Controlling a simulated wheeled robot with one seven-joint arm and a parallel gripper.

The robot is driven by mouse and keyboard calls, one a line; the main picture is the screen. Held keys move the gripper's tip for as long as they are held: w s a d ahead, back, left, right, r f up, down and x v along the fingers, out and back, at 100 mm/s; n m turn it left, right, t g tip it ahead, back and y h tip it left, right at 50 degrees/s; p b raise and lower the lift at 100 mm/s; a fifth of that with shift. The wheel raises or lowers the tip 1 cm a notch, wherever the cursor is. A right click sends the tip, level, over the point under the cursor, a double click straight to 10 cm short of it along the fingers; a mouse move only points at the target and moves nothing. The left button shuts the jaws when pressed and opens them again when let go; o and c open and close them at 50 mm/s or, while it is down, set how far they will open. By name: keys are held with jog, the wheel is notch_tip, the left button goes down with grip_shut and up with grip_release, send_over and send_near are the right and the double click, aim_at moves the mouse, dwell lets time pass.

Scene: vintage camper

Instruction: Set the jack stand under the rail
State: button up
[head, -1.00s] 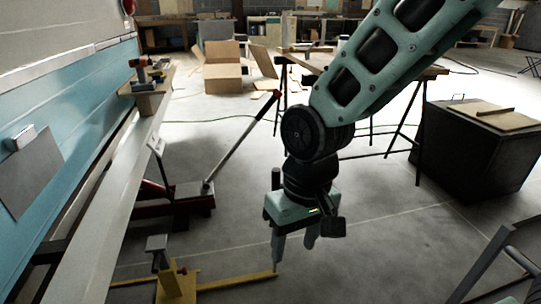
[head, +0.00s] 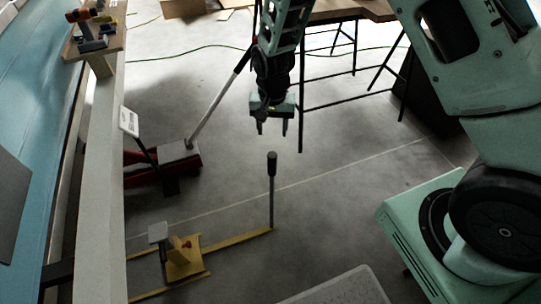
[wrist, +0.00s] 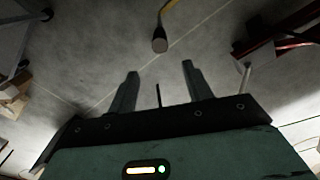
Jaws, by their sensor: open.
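The jack stand (head: 184,268) is yellow with a grey top pad and a red knob. It stands upright on the floor, to the right of the pale rail (head: 100,200) in the head view. A yellow bar runs from it to an upright post with a black grip (head: 271,165). The grip's end also shows in the wrist view (wrist: 159,45), beyond my fingertips. My gripper (head: 272,130) is open and empty, pointing down, above and behind the grip in the head view. Both fingers show in the wrist view (wrist: 160,70). The rail is not clearly seen in the wrist view.
A red floor jack (head: 165,170) with a long handle sits behind the stand, near the rail. A wooden board with tools (head: 97,40) is at upper left. A trestle table (head: 345,10) stands behind. The floor around the grip is clear.

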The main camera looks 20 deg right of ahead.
aim_at(272, 161)
notch_tip(272, 161, down, 15)
jog(key=shift+f+b, duration=0.1)
jog(key=shift+b, duration=0.4)
